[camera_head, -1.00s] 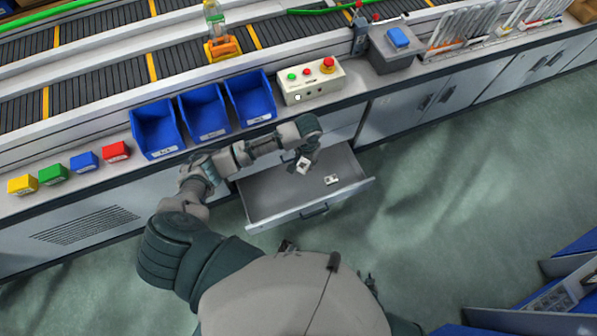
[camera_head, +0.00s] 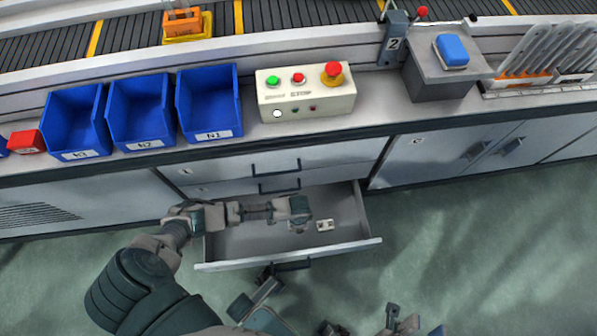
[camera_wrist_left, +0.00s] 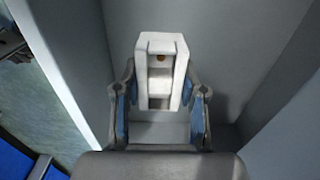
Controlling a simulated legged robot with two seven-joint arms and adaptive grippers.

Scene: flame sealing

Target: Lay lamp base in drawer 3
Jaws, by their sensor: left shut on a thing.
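The open drawer (camera_head: 345,244) is the lowest of its stack, below two shut drawers, and fits drawer 3. My left gripper (camera_head: 297,227) is down inside it. In the left wrist view, my left gripper (camera_wrist_left: 160,104) is shut on a white block, the lamp base (camera_wrist_left: 161,45), with an orange-brown spot and recesses on its face. Grey drawer walls surround it; I cannot tell whether it touches the floor.
The counter above holds blue bins (camera_head: 208,103), a button box (camera_head: 305,95) with a red knob, and a grey stand (camera_head: 445,75) with a blue block. A conveyor runs behind. Green floor (camera_head: 480,240) is clear to the right of the drawer.

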